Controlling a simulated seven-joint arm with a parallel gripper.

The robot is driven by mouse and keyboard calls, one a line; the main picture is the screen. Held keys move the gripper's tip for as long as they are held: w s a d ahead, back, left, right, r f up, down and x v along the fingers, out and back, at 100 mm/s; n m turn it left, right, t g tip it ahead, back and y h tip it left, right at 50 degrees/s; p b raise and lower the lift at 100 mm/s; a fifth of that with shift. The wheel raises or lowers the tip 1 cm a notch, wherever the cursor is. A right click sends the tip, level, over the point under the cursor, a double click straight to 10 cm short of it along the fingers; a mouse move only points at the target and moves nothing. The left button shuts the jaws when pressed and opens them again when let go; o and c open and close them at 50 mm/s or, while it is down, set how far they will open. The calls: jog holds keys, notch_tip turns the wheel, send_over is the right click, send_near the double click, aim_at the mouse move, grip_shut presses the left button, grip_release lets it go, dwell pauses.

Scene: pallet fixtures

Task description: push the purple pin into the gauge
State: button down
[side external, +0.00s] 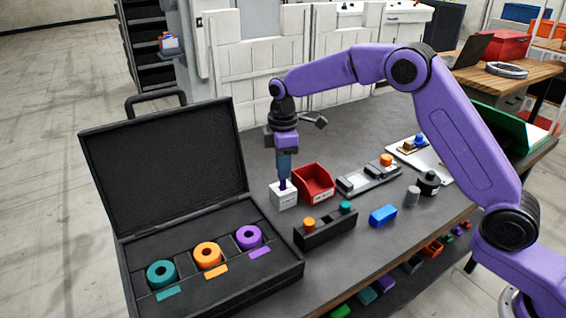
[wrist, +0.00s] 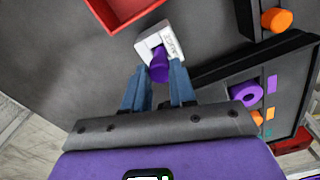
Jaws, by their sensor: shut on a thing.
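The gauge is a small white block (side external: 284,198) with dark lettering on the grey table, left of the red bin; it also shows in the wrist view (wrist: 146,42). My gripper (side external: 284,172) points down directly above it, and its blue fingers (wrist: 159,80) are shut on the purple pin (wrist: 159,67). The pin (side external: 283,184) looks upright, with its lower end at the top of the gauge. I cannot tell how deep the pin sits, as the hole is hidden.
An open black case (side external: 138,303) with teal, orange and purple rings lies left. A black rack (side external: 327,231) with orange and teal pins stands in front. The red bin (side external: 316,184) is close on the right. A blue block (side external: 383,215) and grey fixture (side external: 366,181) lie further right.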

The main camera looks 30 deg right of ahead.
jog(key=shift+f, duration=0.3)
jog(key=shift+c, duration=2.3)
grip_release()
notch_tip(320, 180, up, 9)
grip_shut()
dwell(0.6)
